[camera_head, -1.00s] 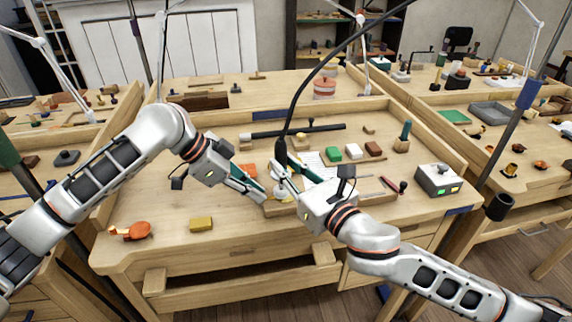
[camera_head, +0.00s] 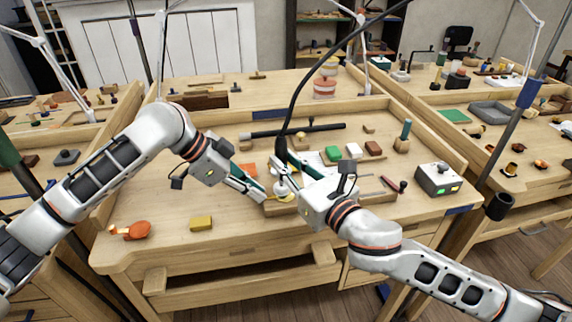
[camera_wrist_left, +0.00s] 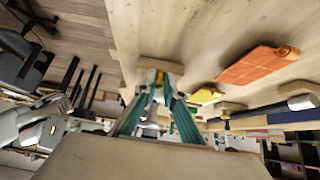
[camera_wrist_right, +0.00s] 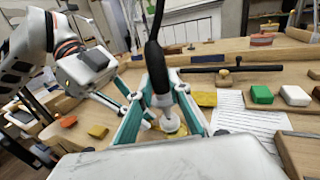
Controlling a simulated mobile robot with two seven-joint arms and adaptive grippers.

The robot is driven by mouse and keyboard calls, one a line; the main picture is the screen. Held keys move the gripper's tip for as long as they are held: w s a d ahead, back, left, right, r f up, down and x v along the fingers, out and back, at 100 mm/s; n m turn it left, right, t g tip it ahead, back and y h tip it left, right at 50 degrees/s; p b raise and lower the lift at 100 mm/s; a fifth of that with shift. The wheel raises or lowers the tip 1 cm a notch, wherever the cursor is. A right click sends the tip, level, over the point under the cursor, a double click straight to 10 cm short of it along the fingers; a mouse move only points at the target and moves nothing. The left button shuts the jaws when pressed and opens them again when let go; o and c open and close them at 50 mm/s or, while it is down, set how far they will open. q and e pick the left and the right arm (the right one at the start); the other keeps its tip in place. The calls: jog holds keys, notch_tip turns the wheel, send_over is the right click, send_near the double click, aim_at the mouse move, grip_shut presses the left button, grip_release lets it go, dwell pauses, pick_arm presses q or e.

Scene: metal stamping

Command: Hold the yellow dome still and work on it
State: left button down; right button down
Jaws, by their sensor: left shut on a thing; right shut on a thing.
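My right gripper (camera_head: 287,174) is shut on a dark handpiece (camera_wrist_right: 157,66) on a black hose. The handpiece points down, and its pale tip (camera_wrist_right: 163,101) is right over or against the dome; I cannot tell if they touch.
A white sheet (camera_wrist_right: 250,120), green block (camera_wrist_right: 262,94) and grey control box (camera_head: 437,179) are to the right. The black hose hangs from above. The bench front is mostly clear.

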aim_at(284, 144)
jog(key=shift+r, duration=2.15)
pick_arm(q)
jog(key=c, duration=2)
grip_release()
jog(key=shift+c, duration=0.2)
jog(key=v, duration=1.2)
